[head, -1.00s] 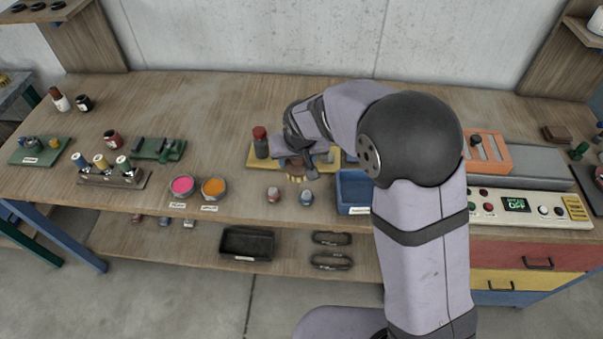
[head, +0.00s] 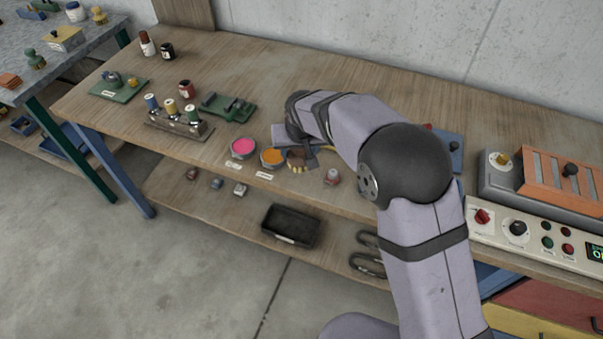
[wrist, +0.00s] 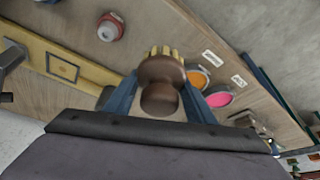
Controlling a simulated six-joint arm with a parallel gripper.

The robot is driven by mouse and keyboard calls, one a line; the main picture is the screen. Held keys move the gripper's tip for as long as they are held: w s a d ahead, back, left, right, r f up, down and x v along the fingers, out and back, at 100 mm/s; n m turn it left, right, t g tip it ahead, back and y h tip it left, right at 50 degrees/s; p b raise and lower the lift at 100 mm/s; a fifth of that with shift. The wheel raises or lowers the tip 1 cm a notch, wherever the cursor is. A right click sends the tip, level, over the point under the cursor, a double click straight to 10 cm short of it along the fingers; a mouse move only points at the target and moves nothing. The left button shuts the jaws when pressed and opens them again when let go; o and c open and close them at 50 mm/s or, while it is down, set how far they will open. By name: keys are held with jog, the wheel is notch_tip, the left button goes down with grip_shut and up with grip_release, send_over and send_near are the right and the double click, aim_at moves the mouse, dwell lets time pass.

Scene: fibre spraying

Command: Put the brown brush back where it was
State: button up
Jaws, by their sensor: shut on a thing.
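The brown brush (wrist: 160,85), with a rounded brown handle and pale yellow bristles, is gripped between the two blue fingers of my gripper (wrist: 160,100). In the head view the brush (head: 297,159) hangs from my gripper (head: 303,146), bristles down, above the bench beside the orange bowl (head: 273,157). I cannot tell how far its bristles are from the bench top. The yellow tray (wrist: 90,68) with a dark outlined square shows at the left of the wrist view.
A pink bowl (head: 243,147) stands left of the orange one. A spool rack (head: 178,124) and green stand (head: 228,107) are farther left. A black bin (head: 290,226) is on the lower shelf.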

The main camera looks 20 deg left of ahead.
aim_at(302, 156)
jog(key=shift+w+r+m+h, duration=0.15)
jog(key=shift+w+r+m, duration=0.3)
jog(key=shift+r, duration=0.45)
jog(key=shift+w+r+m+h, duration=0.25)
jog(key=shift+r+m, duration=0.3)
jog(key=shift+r, duration=0.3)
jog(key=shift+w+r+m+h, duration=0.1)
jog(key=shift+w+r+m, duration=0.35)
jog(key=shift+r, duration=0.45)
jog(key=shift+t, duration=0.3)
jog(key=shift+s+f+p, duration=0.1)
jog(key=shift+f+p, duration=1.7)
jog(key=shift+f, duration=3.25)
jog(key=shift+f, duration=0.15)
jog(key=o, duration=0.6)
jog(key=shift+o, duration=0.2)
jog(key=shift+r, duration=0.3)
jog(key=b+v, duration=0.3)
jog(key=v, duration=0.8)
jog(key=shift+s+r, duration=0.2)
jog(key=shift+r, duration=0.1)
